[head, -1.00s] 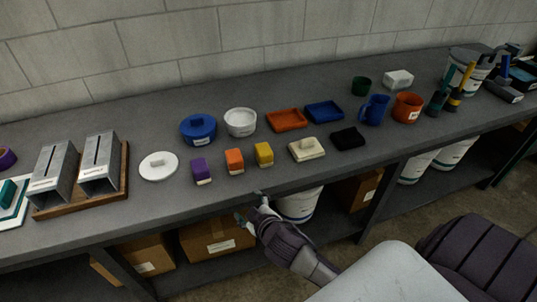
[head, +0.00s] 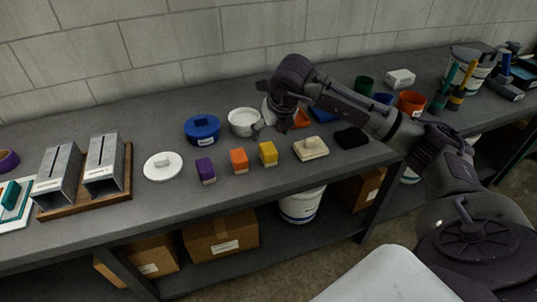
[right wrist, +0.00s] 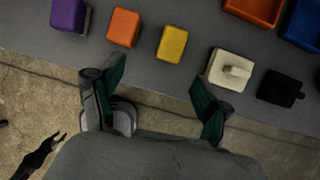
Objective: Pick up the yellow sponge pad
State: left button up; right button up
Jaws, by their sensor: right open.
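The yellow sponge pad (head: 268,153) stands near the bench's front edge, right of an orange pad (head: 239,160) and a purple pad (head: 205,170). My right gripper (head: 271,127) is above the bench, appearing just behind the yellow pad in the head view. In the right wrist view the yellow pad (right wrist: 172,44) lies beyond the fingertips, between their lines. The right fingers (right wrist: 158,82) are apart with nothing between them. A dark claw-like shape, seemingly my left gripper (right wrist: 52,143), shows small at lower left of the wrist view; its jaws are unclear.
A cream block with a handle (head: 310,148) and a black one (head: 350,138) stand right of the yellow pad. A white bowl (head: 242,121) and blue lidded pot (head: 202,128) are behind. A white lid (head: 163,167) lies left. The bench front strip is clear.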

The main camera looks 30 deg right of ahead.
aim_at(268, 148)
jog(key=shift+h, duration=0.3)
jog(key=x, duration=0.2)
jog(key=d+p+x, duration=0.1)
jog(key=x, duration=0.2)
jog(key=p+x, duration=0.1)
jog(key=x, duration=0.2)
jog(key=shift+d+r, duration=0.1)
jog(key=shift+d, duration=0.2)
jog(key=shift+w+f+p, duration=0.25)
jog(key=shift+f+p, duration=0.2)
jog(key=shift+f, duration=0.05)
jog(key=p+x, duration=0.1)
jog(key=x, duration=0.2)
jog(key=shift+w+f, duration=0.2)
jog(key=shift+f, duration=0.05)
jog(key=shift+w+f, duration=0.1)
jog(key=shift+f, duration=0.25)
jog(key=shift+c, duration=0.3)
jog(key=c, duration=1.2)
